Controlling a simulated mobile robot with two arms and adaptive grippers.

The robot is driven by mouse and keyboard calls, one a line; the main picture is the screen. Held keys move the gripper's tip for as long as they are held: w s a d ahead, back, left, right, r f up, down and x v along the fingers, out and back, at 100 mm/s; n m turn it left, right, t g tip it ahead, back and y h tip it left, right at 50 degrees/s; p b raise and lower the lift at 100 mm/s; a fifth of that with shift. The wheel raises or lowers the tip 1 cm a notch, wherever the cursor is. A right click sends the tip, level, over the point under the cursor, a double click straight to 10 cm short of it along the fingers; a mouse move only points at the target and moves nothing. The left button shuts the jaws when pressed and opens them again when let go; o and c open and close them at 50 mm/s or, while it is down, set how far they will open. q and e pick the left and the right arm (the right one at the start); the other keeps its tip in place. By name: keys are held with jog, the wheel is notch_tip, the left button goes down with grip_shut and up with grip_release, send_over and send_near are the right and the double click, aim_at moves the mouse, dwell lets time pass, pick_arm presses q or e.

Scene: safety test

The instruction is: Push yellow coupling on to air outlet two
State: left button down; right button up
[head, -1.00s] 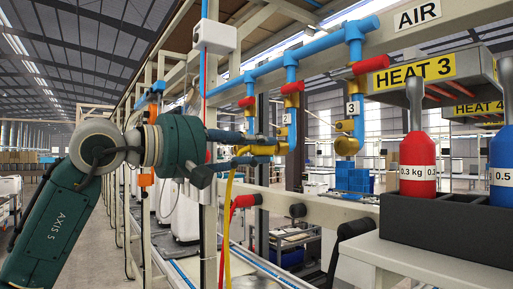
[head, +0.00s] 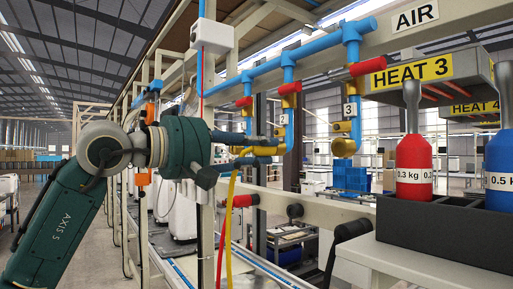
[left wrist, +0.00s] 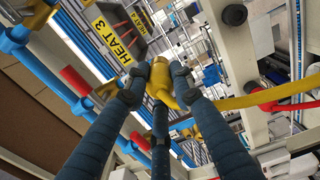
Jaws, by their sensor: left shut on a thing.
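My left gripper (head: 258,146) has its dark blue fingers shut on the yellow coupling. The coupling shows between the fingertips in the left wrist view (left wrist: 160,84), with its yellow hose (head: 231,205) hanging down below in the head view. Air outlet two (head: 282,148) is the brass-yellow fitting at the lower end of the blue pipe marked 2. The fingertips are just left of this outlet in the head view. Fingers partly hide the coupling, so I cannot tell whether it touches the outlet. My right gripper is in neither view.
Outlet three (head: 345,147) hangs to the right on its own blue pipe, with a red-handled valve (head: 367,66) above. A red coupling (head: 243,201) sits on the rail below. A dark holder (head: 440,235) with red and blue weights stands at the right.

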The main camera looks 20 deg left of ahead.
pick_arm(q)
jog(key=c, duration=1.4)
grip_release()
jog(key=v, duration=1.2)
